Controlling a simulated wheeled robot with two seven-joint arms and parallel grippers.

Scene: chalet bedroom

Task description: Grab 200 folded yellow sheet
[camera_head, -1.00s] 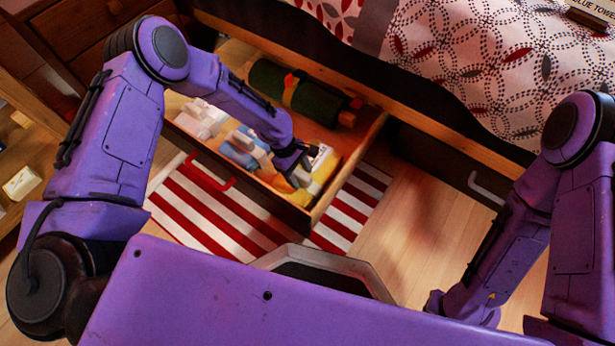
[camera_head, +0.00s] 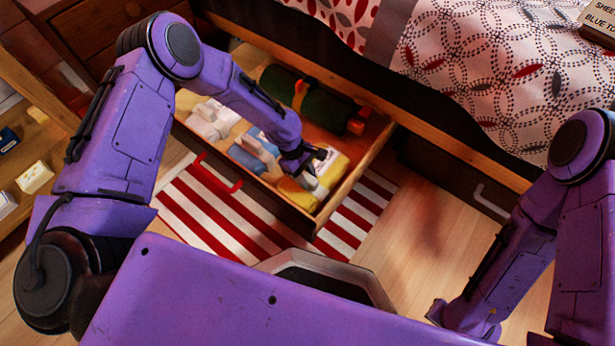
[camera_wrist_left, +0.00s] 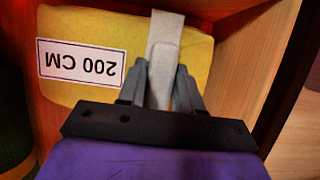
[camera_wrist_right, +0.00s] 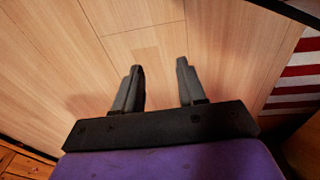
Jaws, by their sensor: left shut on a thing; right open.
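The folded yellow sheet (camera_head: 331,168) lies at the right end of the open drawer under the bed. In the left wrist view the yellow sheet (camera_wrist_left: 85,25) carries a white label (camera_wrist_left: 80,66) reading "200 CM", upside down, and a pale strap (camera_wrist_left: 163,50). My left gripper (camera_head: 305,175) reaches down into the drawer and is shut on the strap; its fingers (camera_wrist_left: 160,88) stand on either side of it. My right gripper (camera_wrist_right: 160,88) is open and empty above the wooden floor.
The drawer (camera_head: 358,175) also holds a blue folded bundle (camera_head: 247,158), white bundles (camera_head: 212,118) and a dark green roll (camera_head: 315,100) with orange bands. A red and white striped rug (camera_head: 215,208) lies in front. The drawer's right wall is close to the sheet.

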